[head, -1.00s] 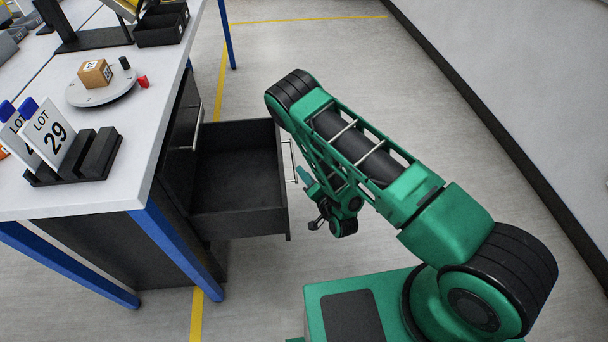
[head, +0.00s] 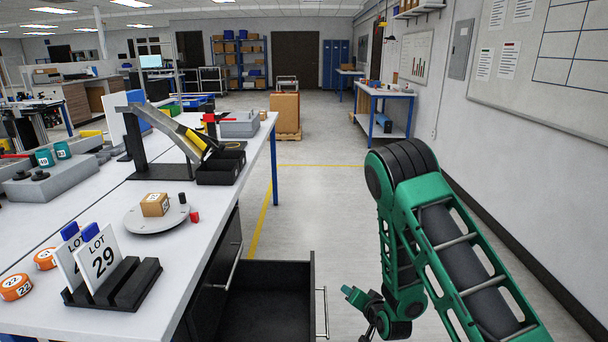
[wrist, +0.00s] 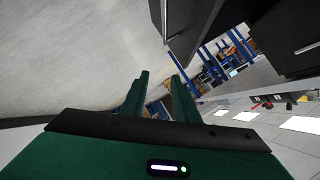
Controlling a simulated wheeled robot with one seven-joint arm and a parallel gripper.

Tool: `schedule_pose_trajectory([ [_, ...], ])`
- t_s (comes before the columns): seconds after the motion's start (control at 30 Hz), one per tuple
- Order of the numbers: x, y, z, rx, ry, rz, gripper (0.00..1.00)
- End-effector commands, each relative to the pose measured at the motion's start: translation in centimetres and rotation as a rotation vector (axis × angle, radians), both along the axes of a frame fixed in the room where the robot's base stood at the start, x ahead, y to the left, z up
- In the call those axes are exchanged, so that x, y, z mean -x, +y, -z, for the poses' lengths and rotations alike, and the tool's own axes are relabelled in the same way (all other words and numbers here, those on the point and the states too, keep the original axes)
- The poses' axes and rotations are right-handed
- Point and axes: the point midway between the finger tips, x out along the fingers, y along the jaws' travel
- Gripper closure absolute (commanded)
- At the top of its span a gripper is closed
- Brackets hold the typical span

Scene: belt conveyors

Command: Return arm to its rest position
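My green arm stands at the lower right of the head view, folded with its elbow up and its wrist hanging low. My gripper's two green fingers show in the wrist view (wrist: 160,76), apart and with nothing between them. In the head view the wrist end hangs just right of the open drawer (head: 268,300) and its handle (head: 322,312), with a visible gap to the handle. The gripper is small and partly cut off there.
The white workbench (head: 110,210) is at left, carrying a turntable (head: 150,219) with a small box (head: 155,204), a LOT 29 card holder (head: 120,285) and black bins (head: 220,168). Open floor (head: 320,215) lies ahead; a wall (head: 530,130) bounds the right.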

Motion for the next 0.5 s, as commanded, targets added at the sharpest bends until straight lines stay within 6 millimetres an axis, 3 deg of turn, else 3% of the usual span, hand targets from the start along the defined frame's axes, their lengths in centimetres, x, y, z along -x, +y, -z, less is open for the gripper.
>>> schedule_pose_trajectory([
  [0.03,-0.4,-1.0,-1.5,0.020,0.015,0.003,0.72],
  [0.23,0.1,-5.2,-5.7,0.129,0.117,-0.002,0.72],
  [0.5,3.2,-11.6,-11.4,0.253,0.269,0.003,0.72],
])
